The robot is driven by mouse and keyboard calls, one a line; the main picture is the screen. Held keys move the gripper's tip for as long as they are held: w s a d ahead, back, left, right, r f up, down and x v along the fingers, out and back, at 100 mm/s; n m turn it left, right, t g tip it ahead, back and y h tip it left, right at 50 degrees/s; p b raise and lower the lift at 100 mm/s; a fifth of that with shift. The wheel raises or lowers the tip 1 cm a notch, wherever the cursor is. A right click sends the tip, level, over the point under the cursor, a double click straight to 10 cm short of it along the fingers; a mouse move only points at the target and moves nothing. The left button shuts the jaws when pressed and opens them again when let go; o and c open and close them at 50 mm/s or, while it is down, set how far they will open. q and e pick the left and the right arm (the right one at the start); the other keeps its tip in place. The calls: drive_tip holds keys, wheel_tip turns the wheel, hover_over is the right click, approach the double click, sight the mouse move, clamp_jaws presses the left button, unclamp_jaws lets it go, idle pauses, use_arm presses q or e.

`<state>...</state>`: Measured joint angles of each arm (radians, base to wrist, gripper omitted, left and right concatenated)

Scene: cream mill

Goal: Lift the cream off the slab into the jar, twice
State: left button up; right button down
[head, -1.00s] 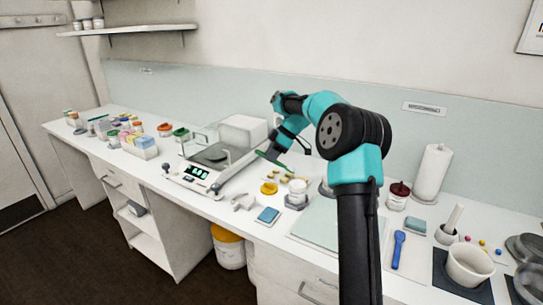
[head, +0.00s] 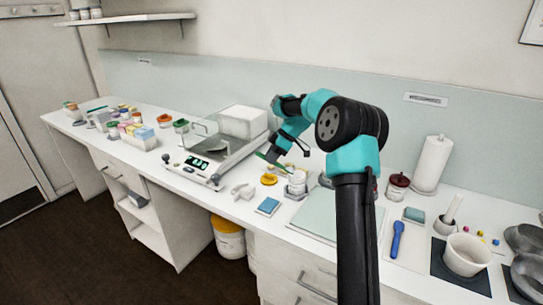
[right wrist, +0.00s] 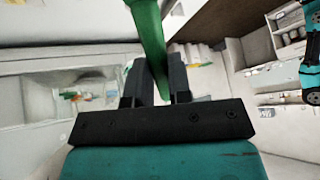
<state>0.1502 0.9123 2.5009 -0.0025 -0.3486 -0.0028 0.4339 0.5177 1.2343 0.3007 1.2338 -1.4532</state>
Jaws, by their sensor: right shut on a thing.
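My right gripper (head: 275,153) is shut on a green tool, held over the bench between the scale and the slab. The tool (right wrist: 152,45) rises between the jaws in the right wrist view; its far end is out of that picture. In the head view it is a thin green strip (head: 270,162). A small pale jar (head: 297,186) stands just right of and below the strip. The pale green slab (head: 318,218) lies farther right, partly hidden by my right arm. I cannot make out any cream on it. My left gripper is not in view.
A scale (head: 198,164) with a glass shield stands left of the gripper.

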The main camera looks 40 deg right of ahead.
drive_tip(key=shift+f, duration=0.45)
idle(1.8)
drive_tip(key=shift+w+a, duration=0.2)
drive_tip(key=shift+a, duration=0.05)
idle(0.7)
drive_tip(key=shift+r, duration=3.05)
